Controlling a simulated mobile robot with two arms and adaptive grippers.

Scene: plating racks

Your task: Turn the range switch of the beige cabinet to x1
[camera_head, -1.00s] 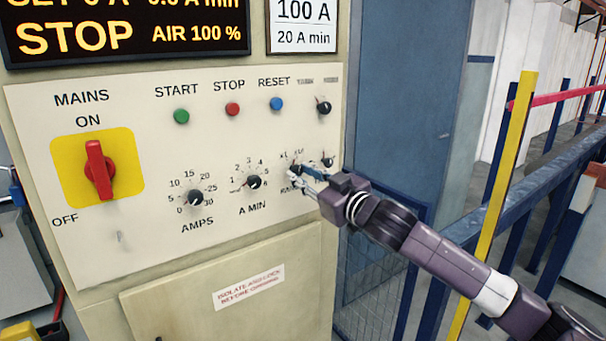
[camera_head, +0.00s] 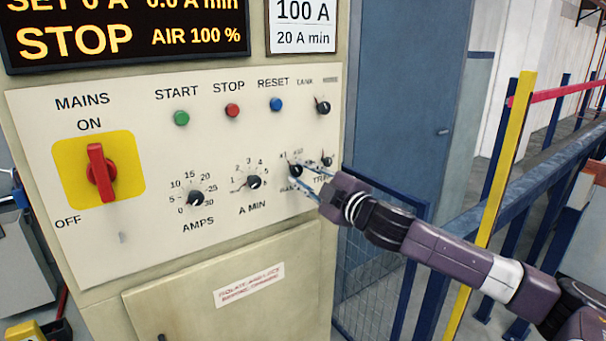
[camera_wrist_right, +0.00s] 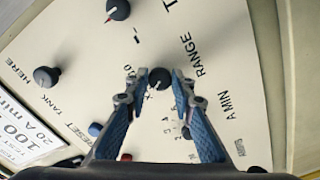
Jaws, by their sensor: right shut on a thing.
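The beige cabinet (camera_head: 90,250) fills the left and middle of the head view. Its range switch (camera_head: 295,170) is a small black knob at the panel's lower right, under the x1 and x10 marks. My right gripper (camera_head: 299,175) reaches in from the right, one finger above and one below the knob. In the wrist view the range switch (camera_wrist_right: 160,78) sits between the tips of my right gripper (camera_wrist_right: 158,77), which is shut on it. A pale mark shows at the knob's lower left there; its exact setting is hard to read. My left gripper is not in view.
The trim knob (camera_head: 326,161) is close to the right of the range switch, and the A MIN knob (camera_head: 254,182) is to its left. The tank knob (camera_head: 323,108) is above. A blue rail (camera_head: 545,185) with a yellow post (camera_head: 497,190) stands at right.

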